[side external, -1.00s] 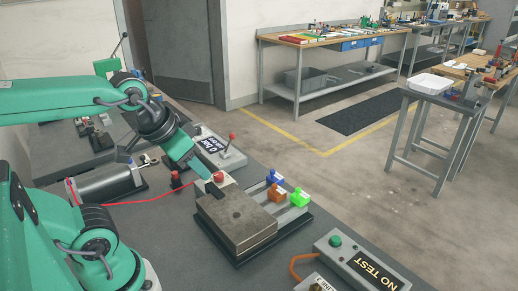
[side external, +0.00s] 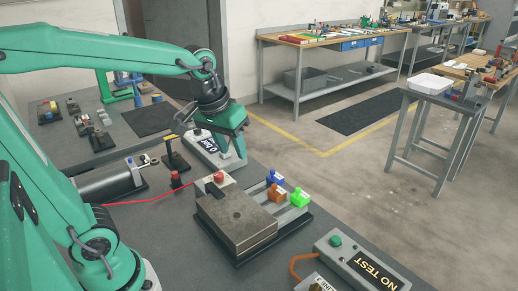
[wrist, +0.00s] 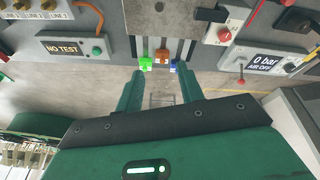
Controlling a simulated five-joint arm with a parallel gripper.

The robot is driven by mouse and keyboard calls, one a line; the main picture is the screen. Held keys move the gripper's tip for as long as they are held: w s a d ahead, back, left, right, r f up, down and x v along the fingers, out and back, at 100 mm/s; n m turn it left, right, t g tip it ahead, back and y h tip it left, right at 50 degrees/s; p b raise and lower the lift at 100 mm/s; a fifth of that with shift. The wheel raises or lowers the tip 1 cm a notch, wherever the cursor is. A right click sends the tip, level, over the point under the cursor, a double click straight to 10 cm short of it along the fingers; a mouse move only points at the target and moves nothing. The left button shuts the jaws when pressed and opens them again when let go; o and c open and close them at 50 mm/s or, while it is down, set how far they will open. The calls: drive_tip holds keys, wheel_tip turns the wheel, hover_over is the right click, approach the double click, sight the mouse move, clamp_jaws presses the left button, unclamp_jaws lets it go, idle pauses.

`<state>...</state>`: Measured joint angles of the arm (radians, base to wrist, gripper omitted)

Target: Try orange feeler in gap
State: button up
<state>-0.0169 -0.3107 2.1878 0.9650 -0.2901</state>
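The orange feeler (side external: 277,193) sits in a holder at the right side of a grey metal block (side external: 237,216), between the blue feeler (side external: 274,178) and the green feeler (side external: 300,198). In the wrist view the orange feeler (wrist: 162,56) stands beyond my fingertips, with green on its left and blue on its right. My gripper (wrist: 160,72) is open, with nothing between its fingers. In the side view my gripper (side external: 236,138) is raised behind the block, near the 0 bar box. I cannot make out the gap clearly.
The NO TEST box (side external: 362,267) stands at front right, and a red cable (side external: 150,199) crosses the bench at left.

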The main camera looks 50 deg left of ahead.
drive_tip(key=w+f+n+g, duration=0.2)
drive_tip(key=w+f, duration=0.1)
drive_tip(key=w, duration=0.4)
drive_tip(key=n+g, duration=0.1)
drive_tip(key=n, duration=0.2)
hover_over(275, 185)
wheel_tip(275, 185, down, 7)
drive_tip(key=shift+f, duration=0.1)
drive_tip(key=shift+f, duration=3.8)
drive_tip(key=shift+c, duration=0.2)
clamp_jaws()
